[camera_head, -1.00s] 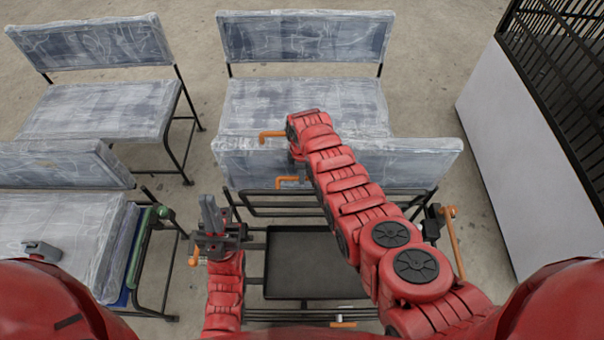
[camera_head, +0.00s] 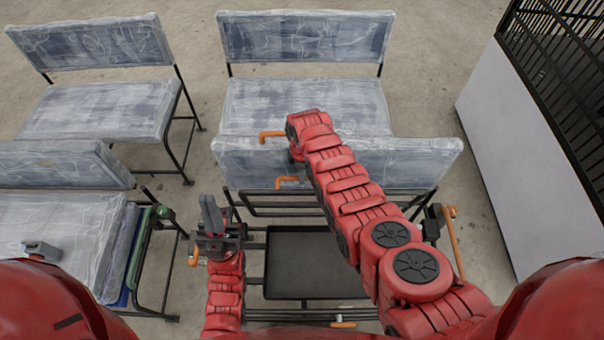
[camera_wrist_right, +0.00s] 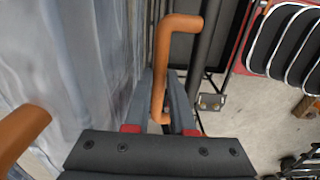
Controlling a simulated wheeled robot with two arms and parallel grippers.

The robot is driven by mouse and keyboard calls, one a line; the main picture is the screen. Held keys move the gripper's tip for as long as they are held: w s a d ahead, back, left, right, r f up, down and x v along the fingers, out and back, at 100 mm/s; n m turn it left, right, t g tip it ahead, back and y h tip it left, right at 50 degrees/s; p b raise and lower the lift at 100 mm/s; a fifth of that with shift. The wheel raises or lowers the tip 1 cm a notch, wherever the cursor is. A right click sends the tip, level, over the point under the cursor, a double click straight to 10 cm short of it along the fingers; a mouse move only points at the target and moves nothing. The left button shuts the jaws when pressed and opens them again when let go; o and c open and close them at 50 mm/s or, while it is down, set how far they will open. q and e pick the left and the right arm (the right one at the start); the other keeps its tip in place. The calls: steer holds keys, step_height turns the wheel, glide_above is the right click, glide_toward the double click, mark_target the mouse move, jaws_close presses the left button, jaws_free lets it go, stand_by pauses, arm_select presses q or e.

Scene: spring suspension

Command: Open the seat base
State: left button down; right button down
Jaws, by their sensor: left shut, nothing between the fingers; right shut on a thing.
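The plastic-wrapped padded panel (camera_head: 400,160) stands upright at the back of the near bench frame (camera_head: 260,208). In the right wrist view my right gripper (camera_wrist_right: 163,112) is shut on an orange handle (camera_wrist_right: 164,60), close beside the wrapped surface (camera_wrist_right: 70,60). My left gripper (camera_head: 209,215) is shut and empty, pointing up at the frame's left side, near another orange handle (camera_head: 194,250).
A black tray (camera_head: 300,262) lies inside the frame. An orange lever (camera_head: 454,245) stands at the frame's right. Wrapped benches stand behind (camera_head: 305,38) and at left (camera_head: 60,225). A white panel (camera_head: 520,150) stands at right, with bare floor before it.

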mark_target(302, 192)
stand_by(0.4)
steer(key=shift+t, duration=0.6)
steer(key=s+p, duration=0.4)
steer(key=p, duration=0.2)
steer(key=shift+f, duration=0.2)
steer(key=shift+s+f+p, duration=0.2)
steer(key=shift+s+p, duration=0.15)
steer(key=shift+s, duration=0.35)
steer(key=c, duration=0.8)
jaws_free()
steer(key=shift+w, duration=0.1)
steer(key=shift+o, duration=0.2)
steer(key=shift+r, duration=0.15)
